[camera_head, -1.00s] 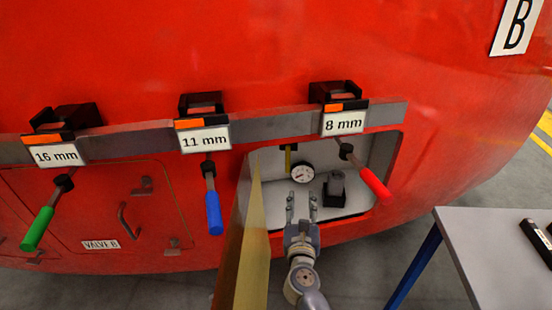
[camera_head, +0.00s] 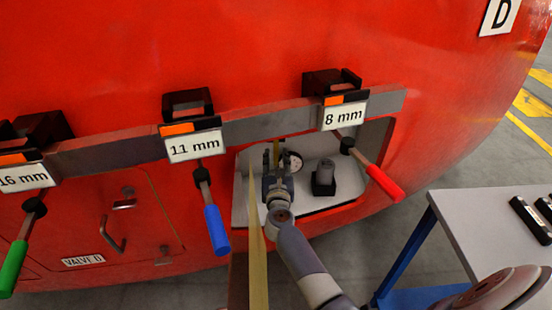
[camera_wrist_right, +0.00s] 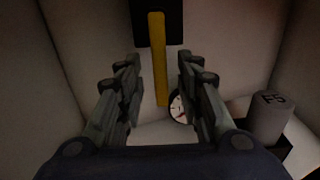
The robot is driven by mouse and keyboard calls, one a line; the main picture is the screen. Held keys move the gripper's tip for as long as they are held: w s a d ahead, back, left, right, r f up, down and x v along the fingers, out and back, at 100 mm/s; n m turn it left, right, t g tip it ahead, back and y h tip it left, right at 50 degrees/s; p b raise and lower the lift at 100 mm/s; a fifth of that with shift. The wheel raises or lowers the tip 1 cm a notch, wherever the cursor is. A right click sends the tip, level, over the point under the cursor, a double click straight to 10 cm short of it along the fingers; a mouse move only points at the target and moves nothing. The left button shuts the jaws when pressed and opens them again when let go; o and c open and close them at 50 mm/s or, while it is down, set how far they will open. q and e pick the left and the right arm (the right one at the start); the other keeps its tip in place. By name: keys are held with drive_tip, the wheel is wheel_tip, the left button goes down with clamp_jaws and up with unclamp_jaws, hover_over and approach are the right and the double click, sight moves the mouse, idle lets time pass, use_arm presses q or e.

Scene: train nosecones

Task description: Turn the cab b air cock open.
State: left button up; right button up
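The air cock's yellow handle (camera_wrist_right: 158,60) hangs straight down from a black block (camera_wrist_right: 157,20) inside the open compartment (camera_head: 240,210) of the red nosecone. In the head view only a small part of the yellow handle (camera_head: 277,148) shows, behind my right gripper. My right gripper (camera_head: 275,153) is inside the compartment, open. In the right wrist view its fingers (camera_wrist_right: 158,78) stand apart on either side of the handle's line, with visible gaps to it. The nose label (camera_head: 499,15) and the hatch label (camera_head: 83,261) read D and VALVE D. My left gripper is not in view.
A round gauge (camera_head: 292,161) and a dark-based grey cylinder (camera_head: 324,178) stand right of the gripper. An open door (camera_head: 257,250) stands edge-on at the left. Red (camera_head: 383,183), blue (camera_head: 216,230) and green (camera_head: 13,268) handled tools hang from the rail. A table (camera_head: 480,225) is at right.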

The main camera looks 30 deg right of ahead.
drive_tip(key=shift+w+d, duration=0.2)
drive_tip(key=shift+w, duration=0.15)
drive_tip(key=shift+c, duration=0.3)
clamp_jaws()
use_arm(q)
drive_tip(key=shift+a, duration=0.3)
